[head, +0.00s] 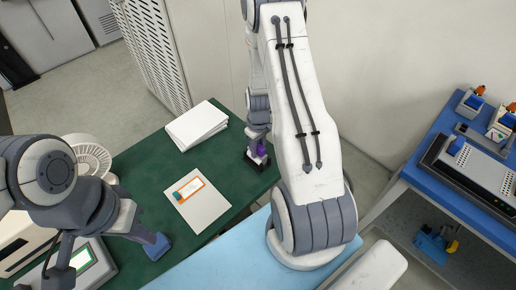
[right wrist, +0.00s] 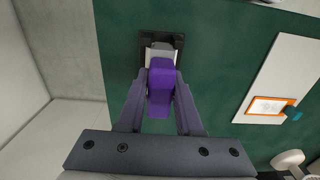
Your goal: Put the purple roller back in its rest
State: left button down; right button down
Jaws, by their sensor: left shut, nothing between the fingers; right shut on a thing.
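The purple roller (right wrist: 160,85) is between the two fingers of my right gripper (right wrist: 161,100), which is shut on it. Its far end overlaps a small dark holder with a pale, grey-topped part (right wrist: 148,40), which looks like the rest. I cannot tell whether the roller touches it or is just above it. In the head view my right gripper (head: 257,150) is over the green table's right edge area, with the dark holder (head: 258,163) below, mostly hidden. My left gripper (head: 156,246) is shut and empty over the table's near left part.
A white card with an orange-framed label (head: 207,215) lies on the green table (head: 150,160) left of the holder. A white stack (head: 196,125) lies behind it. A round white fan-like thing (head: 92,158) stands at left. A blue bench (head: 420,180) with devices is at right.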

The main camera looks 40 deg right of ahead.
jog(key=shift+f+b, duration=0.35)
jog(key=shift+f, duration=0.05)
jog(key=c, duration=0.5)
grip_release()
notch_tip(320, 180, up, 11)
jog(key=shift+f+b, duration=0.2)
jog(key=shift+b, duration=0.15)
jog(key=s+a+r+n, duration=0.15)
jog(key=a+r, duration=0.25)
jog(key=a, duration=0.5)
jog(key=s+a+r+n, duration=0.1)
jog(key=s+a+r, duration=0.1)
jog(key=a+r, duration=0.45)
jog(key=s+a+r+n, duration=0.3)
jog(key=s+a+r, duration=0.1)
jog(key=s+a, duration=0.8)
jog(key=s, duration=0.3)
jog(key=shift+s+y, duration=0.25)
jog(key=shift+y, duration=0.15)
